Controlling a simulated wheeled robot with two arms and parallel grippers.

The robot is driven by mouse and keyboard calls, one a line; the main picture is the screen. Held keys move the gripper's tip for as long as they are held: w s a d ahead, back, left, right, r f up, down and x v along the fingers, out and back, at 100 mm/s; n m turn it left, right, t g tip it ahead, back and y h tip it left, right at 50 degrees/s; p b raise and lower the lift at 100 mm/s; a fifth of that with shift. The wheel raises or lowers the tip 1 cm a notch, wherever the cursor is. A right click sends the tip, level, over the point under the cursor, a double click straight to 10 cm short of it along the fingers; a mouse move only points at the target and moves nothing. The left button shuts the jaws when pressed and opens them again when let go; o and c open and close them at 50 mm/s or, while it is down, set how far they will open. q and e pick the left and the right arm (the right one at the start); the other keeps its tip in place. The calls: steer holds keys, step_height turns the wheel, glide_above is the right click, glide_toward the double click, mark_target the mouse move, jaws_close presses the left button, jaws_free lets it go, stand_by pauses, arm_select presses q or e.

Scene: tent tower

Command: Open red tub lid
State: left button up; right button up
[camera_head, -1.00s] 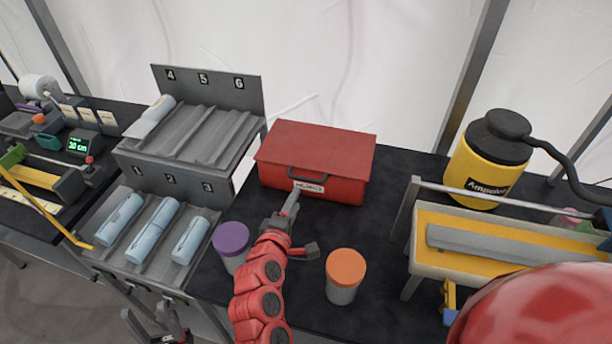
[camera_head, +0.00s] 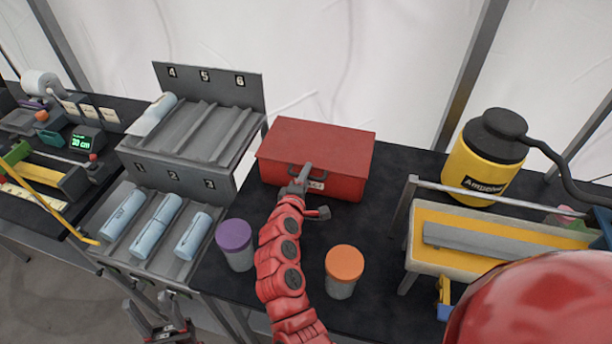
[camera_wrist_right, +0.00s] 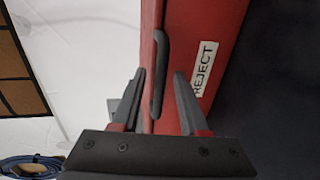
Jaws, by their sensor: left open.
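The red tub (camera_head: 345,184) stands at the back of the black table with its red lid (camera_head: 318,145) down. A dark handle (camera_wrist_right: 160,60) is on its front, beside a white REJECT label (camera_wrist_right: 204,68). My right gripper (camera_head: 302,178) is at the front of the tub, at the handle. In the right wrist view its fingers (camera_wrist_right: 160,95) are apart, with the handle between them and a gap on each side. My left gripper (camera_head: 160,322) is open and empty at the bottom left, low and away from the tub.
A purple-lidded jar (camera_head: 235,243) and an orange-lidded jar (camera_head: 344,272) flank my right arm. A grey numbered rack (camera_head: 185,170) with pale blue rolls stands left. A yellow pump bottle (camera_head: 482,165) and a tray (camera_head: 430,266) stand right.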

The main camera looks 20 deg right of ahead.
jaws_close()
stand_by(1.2)
